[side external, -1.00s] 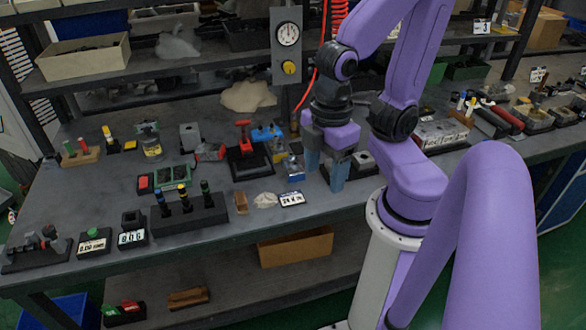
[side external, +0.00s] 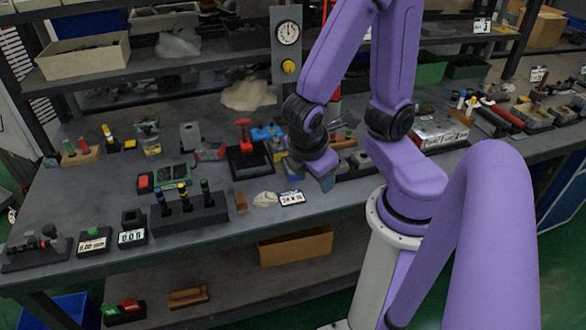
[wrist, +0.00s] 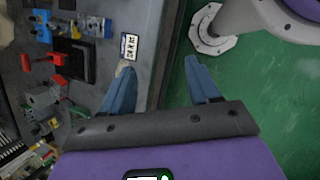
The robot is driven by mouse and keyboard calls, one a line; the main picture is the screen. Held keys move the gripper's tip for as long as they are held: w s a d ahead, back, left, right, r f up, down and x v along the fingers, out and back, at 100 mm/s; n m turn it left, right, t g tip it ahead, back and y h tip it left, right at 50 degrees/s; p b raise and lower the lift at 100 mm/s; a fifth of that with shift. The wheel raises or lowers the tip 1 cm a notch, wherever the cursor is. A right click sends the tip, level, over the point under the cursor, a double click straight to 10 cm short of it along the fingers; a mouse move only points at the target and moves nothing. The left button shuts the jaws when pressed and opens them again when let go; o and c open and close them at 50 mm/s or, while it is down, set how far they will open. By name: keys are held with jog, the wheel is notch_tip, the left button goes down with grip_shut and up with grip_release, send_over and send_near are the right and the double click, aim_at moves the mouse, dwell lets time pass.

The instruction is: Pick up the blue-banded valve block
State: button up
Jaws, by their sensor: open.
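A small silvery block with blue on it (side external: 293,170), which looks like the blue-banded valve block, stands on the grey bench behind the white label plate (side external: 291,198). In the wrist view the block (wrist: 98,27) is at the upper left, beyond the fingers. My gripper (side external: 326,182) is tilted, just right of the block in the side view, and partly hidden by my wrist. In the wrist view my gripper (wrist: 160,68) has its two blue fingers spread wide, with nothing between them. The label plate also shows in the wrist view (wrist: 130,47), ahead of the left finger.
A black base with a red part (side external: 246,150) and a blue fitting (side external: 268,132) stand left of and behind the block. A black rack (side external: 190,215) holds several colour-topped pieces. The gauge panel (side external: 288,45) rises behind. The bench's front edge is close to my gripper.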

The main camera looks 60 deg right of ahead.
jog(key=w+d+f+n+t+h, duration=0.2)
jog(key=w+d+f+n+t, duration=0.1)
jog(key=d+f+n+t, duration=0.1)
jog(key=w+d+f+n+t+h, duration=0.3)
jog(key=d+f+n+t, duration=0.1)
jog(key=d+f+n, duration=0.1)
jog(key=w+d+f+n+t+h, duration=0.3)
jog(key=d+f+n+t, duration=0.1)
jog(key=d+f, duration=0.1)
jog(key=shift+w+f, duration=0.4)
jog(key=shift+f, duration=0.4)
jog(key=shift+d+f+n+t, duration=0.4)
jog(key=shift+d+f+n, duration=0.1)
jog(key=shift+n, duration=0.2)
jog(key=shift+x, duration=3.7)
jog(key=shift+a, duration=0.1)
jog(key=shift+f, duration=0.1)
grip_shut()
